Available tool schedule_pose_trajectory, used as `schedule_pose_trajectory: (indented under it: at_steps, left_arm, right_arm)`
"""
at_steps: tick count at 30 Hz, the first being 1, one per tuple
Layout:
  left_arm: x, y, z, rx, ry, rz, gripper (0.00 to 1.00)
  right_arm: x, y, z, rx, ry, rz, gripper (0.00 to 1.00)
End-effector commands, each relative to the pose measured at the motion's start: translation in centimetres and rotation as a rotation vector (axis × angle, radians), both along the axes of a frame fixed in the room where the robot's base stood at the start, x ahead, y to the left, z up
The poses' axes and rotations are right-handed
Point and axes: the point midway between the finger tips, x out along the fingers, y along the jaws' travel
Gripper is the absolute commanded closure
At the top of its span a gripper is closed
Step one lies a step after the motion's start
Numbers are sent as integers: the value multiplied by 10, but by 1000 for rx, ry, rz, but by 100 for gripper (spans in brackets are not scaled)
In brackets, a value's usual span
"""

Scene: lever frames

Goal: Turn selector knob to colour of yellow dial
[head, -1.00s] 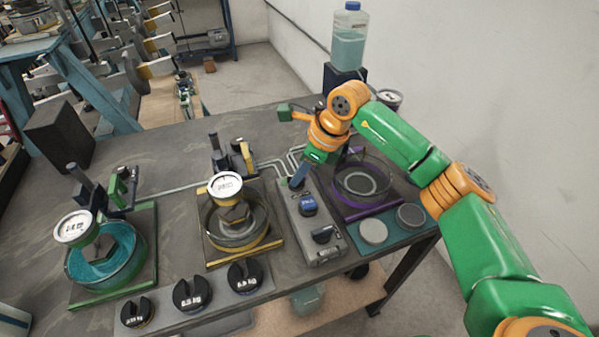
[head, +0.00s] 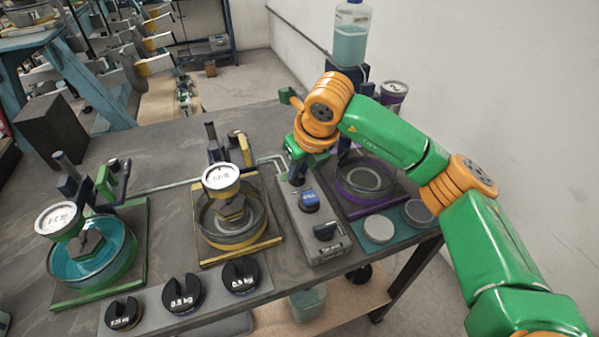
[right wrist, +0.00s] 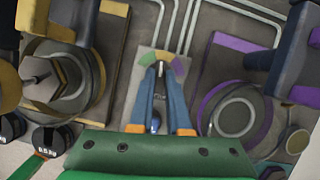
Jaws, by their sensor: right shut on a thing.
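The selector knob is mostly hidden between the fingers of my right gripper (right wrist: 160,72), which is shut on it at the far end of the grey control box (head: 314,225). In the right wrist view a colour arc (right wrist: 163,55) lies just past the fingertips, green at left, yellow in the middle, purple at right. I cannot tell exactly where the knob points. The yellow dial (head: 222,177), a white face in a yellow rim, stands over a glass bowl left of the box. My left gripper is not in view.
A green-rimmed dial (head: 58,220) stands at left and a purple one (head: 393,89) behind my right arm. Several black weights (head: 183,294) line the front edge. A bottle (head: 350,38) stands at the back.

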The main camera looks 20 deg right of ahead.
Motion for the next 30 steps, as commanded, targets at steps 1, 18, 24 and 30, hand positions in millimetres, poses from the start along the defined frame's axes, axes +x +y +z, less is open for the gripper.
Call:
schedule_pose_trajectory:
  at_steps: [1, 18, 24, 30]
  left_arm:
    - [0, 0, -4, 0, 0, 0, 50]
    - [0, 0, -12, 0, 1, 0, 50]
    - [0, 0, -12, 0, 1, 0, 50]
    - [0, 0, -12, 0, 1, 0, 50]
  right_arm:
    - [0, 1, -2, 0, -3, -23, 100]
    - [0, 1, 1, 1, -2, -169, 100]
    - [0, 1, 1, 2, -2, -170, 100]
    - [0, 1, 1, 1, -2, -169, 61]
